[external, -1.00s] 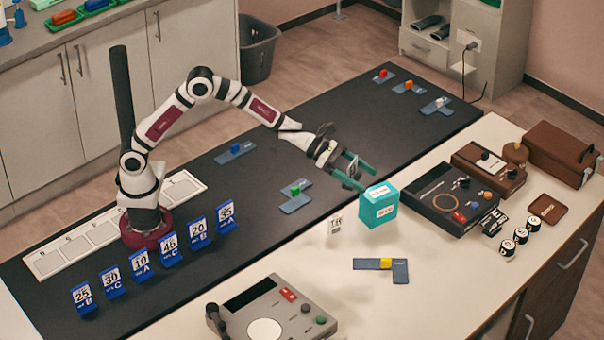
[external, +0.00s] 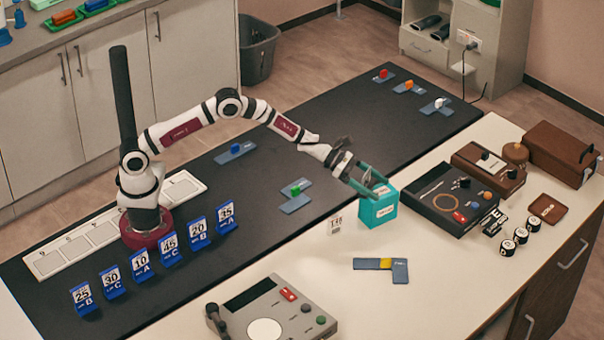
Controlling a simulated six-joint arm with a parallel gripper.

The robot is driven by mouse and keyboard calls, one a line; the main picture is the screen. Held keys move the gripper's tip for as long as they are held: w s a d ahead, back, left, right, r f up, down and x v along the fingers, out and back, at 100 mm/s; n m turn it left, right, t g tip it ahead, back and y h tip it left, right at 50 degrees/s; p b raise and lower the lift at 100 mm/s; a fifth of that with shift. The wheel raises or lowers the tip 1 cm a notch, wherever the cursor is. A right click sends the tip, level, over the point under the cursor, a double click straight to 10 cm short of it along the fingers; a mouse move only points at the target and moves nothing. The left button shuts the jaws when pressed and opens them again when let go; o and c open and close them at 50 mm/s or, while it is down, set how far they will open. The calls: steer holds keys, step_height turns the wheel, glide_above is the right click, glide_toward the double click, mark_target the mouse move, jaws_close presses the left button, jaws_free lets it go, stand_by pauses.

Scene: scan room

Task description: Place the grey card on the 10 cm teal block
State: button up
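The teal block (external: 379,212) stands on the pale counter, with a white label on its front face. My gripper (external: 382,187) is tilted down at the block's top, its green fingers apart. I cannot tell whether the fingers touch the block, and they cover most of its top. I see nothing clearly held between them. A small pale grey-white card (external: 335,226) with dark print stands upright on the counter, left of the block and apart from it. Its print is too small to read surely, so I cannot tell if it is the grey card.
A black tool case (external: 452,205) lies close right of the block. A slate L-shaped piece with a yellow cube (external: 386,264) lies in front. A grey control console (external: 270,310) and a row of blue number stands (external: 169,248) are at the left. The counter between is clear.

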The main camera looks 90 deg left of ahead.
steer(key=shift+o, duration=1)
steer(key=shift+r, duration=0.15)
